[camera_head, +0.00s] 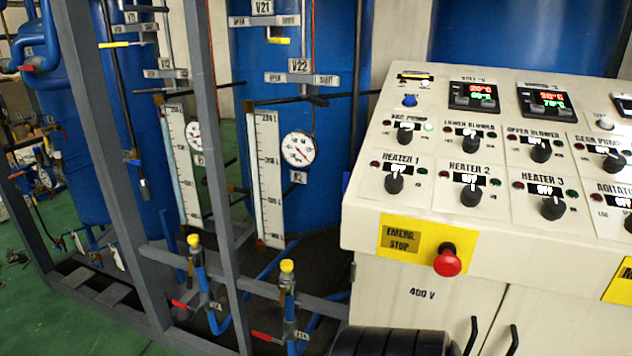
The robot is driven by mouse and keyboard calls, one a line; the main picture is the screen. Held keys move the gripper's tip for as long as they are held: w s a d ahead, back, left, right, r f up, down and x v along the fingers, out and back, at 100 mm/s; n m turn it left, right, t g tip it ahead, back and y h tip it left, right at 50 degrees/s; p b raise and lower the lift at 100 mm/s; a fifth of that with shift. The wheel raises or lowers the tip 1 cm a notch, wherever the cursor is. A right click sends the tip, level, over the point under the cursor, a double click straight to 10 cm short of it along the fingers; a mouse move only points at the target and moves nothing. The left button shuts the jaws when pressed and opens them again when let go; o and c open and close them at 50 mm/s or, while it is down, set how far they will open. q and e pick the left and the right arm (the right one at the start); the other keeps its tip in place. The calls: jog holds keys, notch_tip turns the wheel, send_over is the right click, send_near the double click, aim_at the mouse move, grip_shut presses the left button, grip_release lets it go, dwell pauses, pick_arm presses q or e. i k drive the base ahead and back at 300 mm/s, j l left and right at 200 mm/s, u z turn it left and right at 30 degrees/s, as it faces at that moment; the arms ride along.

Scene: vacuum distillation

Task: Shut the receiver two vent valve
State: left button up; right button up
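The receiver two vessel (335,190) is a blue tank with a round gauge (299,148) and a tag reading R2 below it. A level scale (267,180) stands at its left. Above are a V21 plate (262,20) with a yellow handle (278,40) under it and a V22 plate (300,78) with a dark bar (318,99) below it. A red-handled valve (266,337) with a yellow cap sits low in front. No plate reads "vent", so I cannot tell which valve it is. Neither gripper is in view.
A cream control console (385,220) with knobs and a red emergency stop (447,261) fills the right. Grey frame posts (212,150) cross in front of the tanks. A similar tank with its gauge and scale (183,165) stands left. Green floor (40,320) shows lower left.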

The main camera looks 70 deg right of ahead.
aim_at(346, 175)
jog(key=i+z, duration=0.2)
jog(key=z, duration=2.3)
